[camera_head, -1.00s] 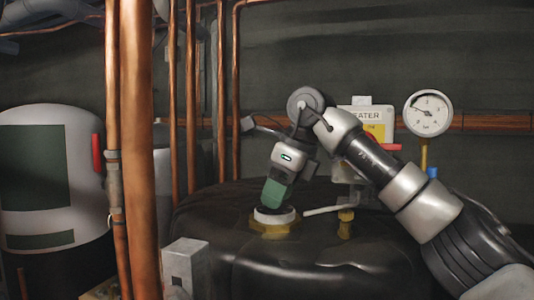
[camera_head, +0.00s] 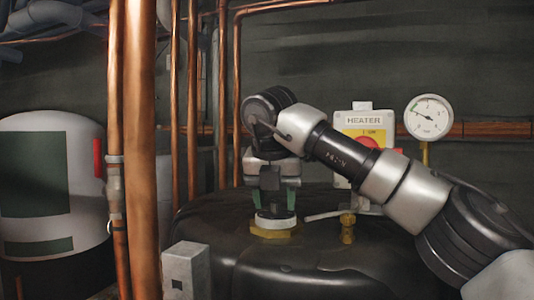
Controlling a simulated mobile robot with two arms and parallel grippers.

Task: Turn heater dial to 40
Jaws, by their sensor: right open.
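The heater dial appears to be the white round knob (camera_head: 275,219) on a brass fitting (camera_head: 276,233) on top of the black tank. No numbers on it can be read. My right gripper (camera_head: 274,207) points down over the knob, with its green-padded fingers apart on the left and right sides. The fingertips are at the knob's top edge; I cannot tell if they touch it. A white box labelled HEATER (camera_head: 352,121) with a red knob stands behind my right arm, partly hidden by it. My left gripper is not in view.
Copper pipes (camera_head: 140,150) rise vertically at the left, in front of a white cylinder (camera_head: 45,200). A pressure gauge (camera_head: 428,116) stands at the right. A grey box (camera_head: 186,271) is at the front of the black tank (camera_head: 330,265). A small brass valve (camera_head: 347,228) is right of the knob.

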